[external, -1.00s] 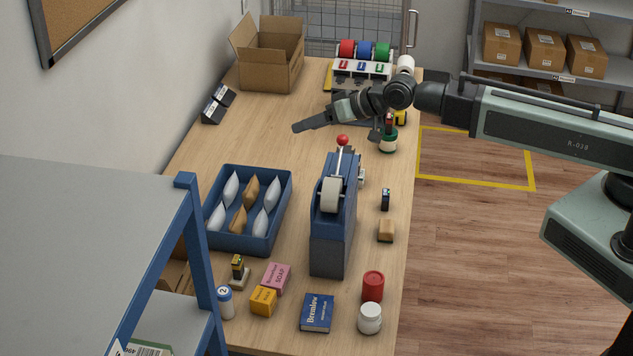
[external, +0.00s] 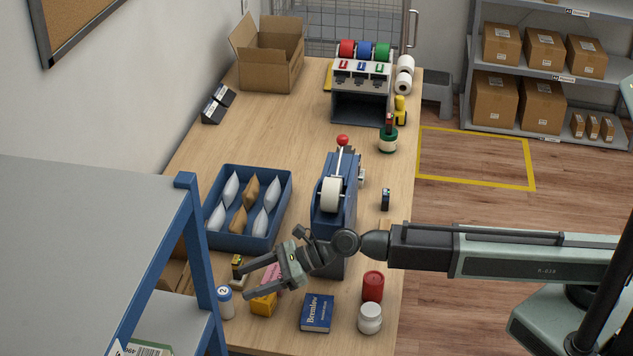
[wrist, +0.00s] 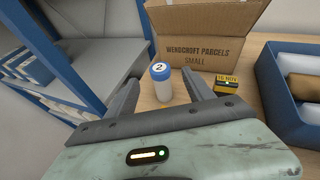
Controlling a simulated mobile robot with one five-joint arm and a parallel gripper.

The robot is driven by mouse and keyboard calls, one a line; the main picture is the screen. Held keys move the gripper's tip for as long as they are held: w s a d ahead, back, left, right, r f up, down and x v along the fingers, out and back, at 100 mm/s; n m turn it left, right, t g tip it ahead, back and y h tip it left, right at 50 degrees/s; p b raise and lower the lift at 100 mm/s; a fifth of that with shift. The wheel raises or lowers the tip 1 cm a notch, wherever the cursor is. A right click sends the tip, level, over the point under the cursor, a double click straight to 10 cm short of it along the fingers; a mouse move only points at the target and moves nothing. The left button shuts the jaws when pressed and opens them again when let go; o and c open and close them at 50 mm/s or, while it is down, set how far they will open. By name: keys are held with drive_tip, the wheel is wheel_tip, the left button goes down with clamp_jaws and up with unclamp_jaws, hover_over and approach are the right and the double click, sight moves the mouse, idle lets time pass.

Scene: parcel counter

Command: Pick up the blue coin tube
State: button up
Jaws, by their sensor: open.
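The blue coin tube (external: 225,302) stands upright at the near left of the counter, close to the shelf post. It has a blue upper band and a pale top marked "2". It also shows in the wrist view (wrist: 162,90), ahead of my gripper and between its two fingers in the picture. My gripper (external: 246,283) is open and empty, with its fingers pointing left towards the tube. In the wrist view the finger tips (wrist: 160,78) lie to either side of the tube, and no contact shows.
A blue tray (external: 287,190) of pouches lies behind. The blue shelf post (external: 200,270) is close on the left. A cardboard box (wrist: 205,45) is beyond the tube.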

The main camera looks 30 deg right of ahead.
sight(223, 294)
drive_tip(key=shift+f+m, duration=0.3)
drive_tip(key=shift+m, duration=0.1)
drive_tip(key=b+x, duration=0.3)
drive_tip(key=x, duration=0.5)
drive_tip(key=shift+f, duration=0.15)
drive_tip(key=shift+d, duration=0.1)
clamp_jaws()
